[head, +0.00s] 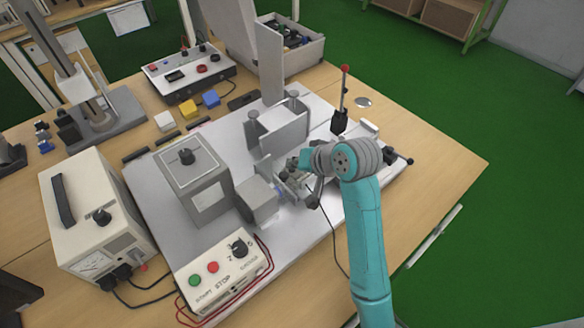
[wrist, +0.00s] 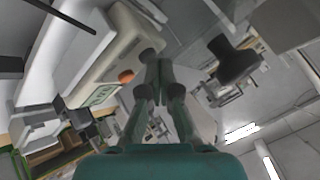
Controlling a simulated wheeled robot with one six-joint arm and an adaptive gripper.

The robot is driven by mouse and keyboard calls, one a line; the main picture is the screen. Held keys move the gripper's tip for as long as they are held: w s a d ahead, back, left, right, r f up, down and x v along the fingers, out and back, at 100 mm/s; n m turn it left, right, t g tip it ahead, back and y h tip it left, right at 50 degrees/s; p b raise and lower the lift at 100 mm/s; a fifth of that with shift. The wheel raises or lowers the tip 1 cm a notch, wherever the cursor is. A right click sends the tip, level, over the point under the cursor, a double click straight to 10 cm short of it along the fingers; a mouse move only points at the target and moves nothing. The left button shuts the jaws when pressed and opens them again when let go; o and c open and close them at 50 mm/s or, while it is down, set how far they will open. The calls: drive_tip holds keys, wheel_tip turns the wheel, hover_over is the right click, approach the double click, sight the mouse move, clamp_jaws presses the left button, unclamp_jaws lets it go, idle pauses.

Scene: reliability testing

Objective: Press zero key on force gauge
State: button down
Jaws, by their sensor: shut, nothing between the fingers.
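In the wrist view, an off-white instrument that looks like the force gauge (wrist: 119,50) fills the upper left. It has a greenish display (wrist: 101,95), an orange-red round key (wrist: 126,77) and a dark round key or knob (wrist: 148,54). My gripper (wrist: 156,72) is shut and empty. Its fingertips appear just below the dark knob and right of the orange-red key; I cannot tell whether they touch. Key labels are unreadable. In the head view my gripper (head: 302,170) is over the fixture on the grey plate, and my wrist largely hides the gauge.
A grey box with a knob (head: 190,180) and a control box with green and red buttons (head: 218,273) stand left of my arm. A red-tipped lever (head: 343,95) rises behind it. A power supply (head: 95,215) is at far left. The table's right edge is clear.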

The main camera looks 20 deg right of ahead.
drive_tip(key=shift+r, duration=0.65)
drive_tip(key=shift+r, duration=2.55)
